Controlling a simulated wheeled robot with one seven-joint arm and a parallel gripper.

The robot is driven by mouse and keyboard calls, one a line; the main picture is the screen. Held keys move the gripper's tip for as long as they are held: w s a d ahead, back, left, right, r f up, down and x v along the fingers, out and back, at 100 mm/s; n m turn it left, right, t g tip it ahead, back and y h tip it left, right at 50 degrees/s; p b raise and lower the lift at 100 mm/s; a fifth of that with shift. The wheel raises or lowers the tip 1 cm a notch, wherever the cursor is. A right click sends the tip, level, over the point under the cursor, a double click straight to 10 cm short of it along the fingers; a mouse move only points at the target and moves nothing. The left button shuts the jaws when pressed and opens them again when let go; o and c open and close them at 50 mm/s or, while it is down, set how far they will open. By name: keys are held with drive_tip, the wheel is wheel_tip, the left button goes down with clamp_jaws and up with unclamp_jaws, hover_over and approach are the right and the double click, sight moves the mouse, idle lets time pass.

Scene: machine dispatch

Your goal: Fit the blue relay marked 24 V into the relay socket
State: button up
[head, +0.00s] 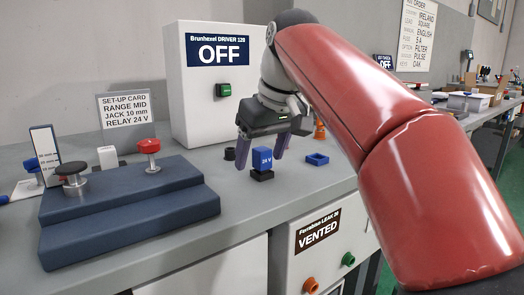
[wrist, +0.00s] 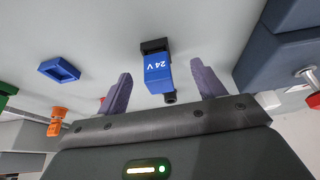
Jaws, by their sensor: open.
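The blue relay marked 24 V (head: 262,157) stands upright on a small black base (head: 262,175) on the grey bench. I cannot tell whether this base is the relay socket or how deep the relay sits in it. My gripper (head: 260,163) points down with its purple fingers open, one on each side of the relay. In the wrist view the relay (wrist: 156,72) lies between the fingers of my gripper (wrist: 161,68), with a gap on both sides. The black base (wrist: 154,45) shows at its far end.
A blue open frame (head: 317,159) lies to the right. A short black cylinder (head: 230,153) stands left of the relay. The dark blue stepped block (head: 130,205) with a red knob (head: 149,146) is further left. The white driver cabinet (head: 205,110), reading OFF, rises behind.

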drive_tip(key=shift+r+p, duration=1.9)
drive_tip(key=shift+r, duration=0.95)
